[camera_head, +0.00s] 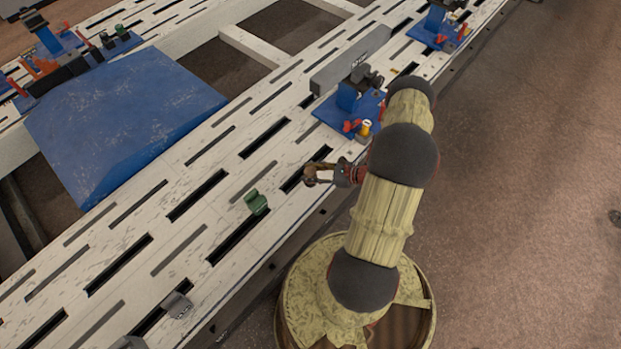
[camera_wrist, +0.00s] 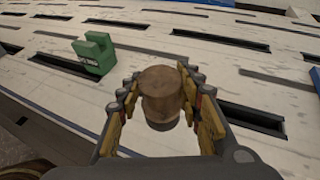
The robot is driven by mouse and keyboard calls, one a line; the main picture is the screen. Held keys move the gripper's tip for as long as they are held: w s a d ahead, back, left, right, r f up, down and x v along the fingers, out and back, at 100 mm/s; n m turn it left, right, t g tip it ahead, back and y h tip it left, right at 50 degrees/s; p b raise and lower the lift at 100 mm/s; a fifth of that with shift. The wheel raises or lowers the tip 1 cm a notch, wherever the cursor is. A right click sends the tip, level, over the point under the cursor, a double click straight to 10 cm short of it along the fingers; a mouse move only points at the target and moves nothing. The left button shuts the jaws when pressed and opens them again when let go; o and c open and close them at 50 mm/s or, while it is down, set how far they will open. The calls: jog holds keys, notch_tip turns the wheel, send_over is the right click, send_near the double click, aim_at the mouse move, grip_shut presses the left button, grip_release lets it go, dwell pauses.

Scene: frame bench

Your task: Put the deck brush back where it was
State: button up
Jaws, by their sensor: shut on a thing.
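My gripper (camera_head: 325,174) is over the near edge of the white slotted bench (camera_head: 215,205). It is shut on a brown, wooden-looking piece, taken to be the deck brush (camera_head: 310,175). In the wrist view the deck brush (camera_wrist: 160,97) shows as a tan, round-ended block between the two yellow-padded fingers.
A green notched block (camera_head: 256,202) stands on the bench, left of my gripper; it also shows in the wrist view (camera_wrist: 94,54). A blue clamp fixture (camera_head: 352,100) is up and right. A blue plate (camera_head: 115,120) lies far left. A grey block (camera_head: 177,304) sits at the near edge.

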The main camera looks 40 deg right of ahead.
jog(key=shift+f+b, duration=0.45)
jog(key=shift+f, duration=1.1)
jog(key=shift+f, duration=0.2)
jog(key=o, duration=1.2)
jog(key=shift+o, duration=0.2)
jog(key=shift+r, duration=0.15)
